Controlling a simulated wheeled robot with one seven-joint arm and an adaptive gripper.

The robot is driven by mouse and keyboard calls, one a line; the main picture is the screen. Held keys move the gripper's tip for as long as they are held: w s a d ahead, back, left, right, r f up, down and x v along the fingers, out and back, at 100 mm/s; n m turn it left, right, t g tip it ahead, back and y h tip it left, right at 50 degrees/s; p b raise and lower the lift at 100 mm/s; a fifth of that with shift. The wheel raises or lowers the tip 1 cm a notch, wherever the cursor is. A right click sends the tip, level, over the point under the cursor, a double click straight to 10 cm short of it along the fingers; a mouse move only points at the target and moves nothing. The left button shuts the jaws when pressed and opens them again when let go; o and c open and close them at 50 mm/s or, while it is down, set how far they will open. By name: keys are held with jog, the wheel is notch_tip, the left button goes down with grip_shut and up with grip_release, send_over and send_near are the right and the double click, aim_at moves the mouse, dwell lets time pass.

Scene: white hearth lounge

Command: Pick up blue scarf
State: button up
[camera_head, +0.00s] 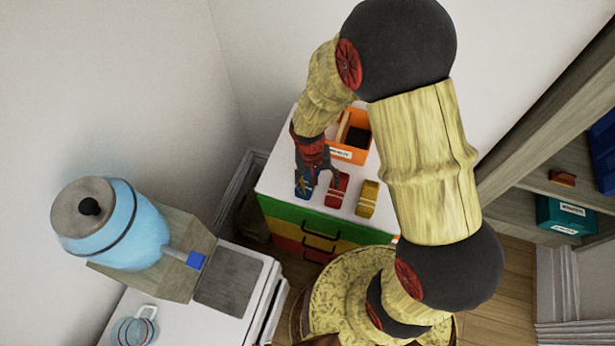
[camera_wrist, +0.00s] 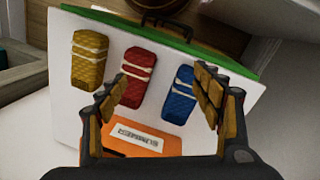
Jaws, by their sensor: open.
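The blue scarf (camera_head: 304,187), a small folded bundle with a pale band, lies on the white cabinet top (camera_head: 277,180) at the left of a row of three. In the wrist view the blue scarf (camera_wrist: 178,98) lies just inside the right finger, which covers part of its edge. My gripper (camera_head: 317,174) is above the row, open and empty. In the wrist view my gripper (camera_wrist: 160,88) has its fingers spread, with the red scarf (camera_wrist: 138,77) and the blue one showing between them. I cannot tell its exact height above the scarves.
The red scarf is beside the blue one, and a yellow scarf (camera_head: 367,199) lies beyond it. An orange labelled box (camera_head: 354,122) stands behind the row. Wooden shelves (camera_head: 535,165) are at right.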

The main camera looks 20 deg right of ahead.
jog(key=w+m, duration=0.1)
jog(key=w, duration=0.1)
jog(key=w+f+m+t, duration=0.1)
jog(key=w, duration=0.1)
jog(key=w+a+f, duration=0.1)
jog(key=w, duration=0.1)
jog(key=shift+w+a+f+m+t, duration=0.1)
jog(key=shift+w+f+m+t, duration=0.15)
jog(key=shift+m+t, duration=0.15)
jog(key=shift+w+a+r+m, duration=0.15)
jog(key=shift+w+m, duration=0.2)
jog(key=shift+m, duration=0.25)
jog(key=shift+w+f, duration=0.15)
jog(key=shift+f, duration=1.15)
jog(key=shift+w+f, duration=0.2)
jog(key=shift+f, duration=1.1)
jog(key=shift+w+f, duration=0.15)
jog(key=shift+f, duration=1.15)
jog(key=c, duration=0.4)
jog(key=c, duration=0.9)
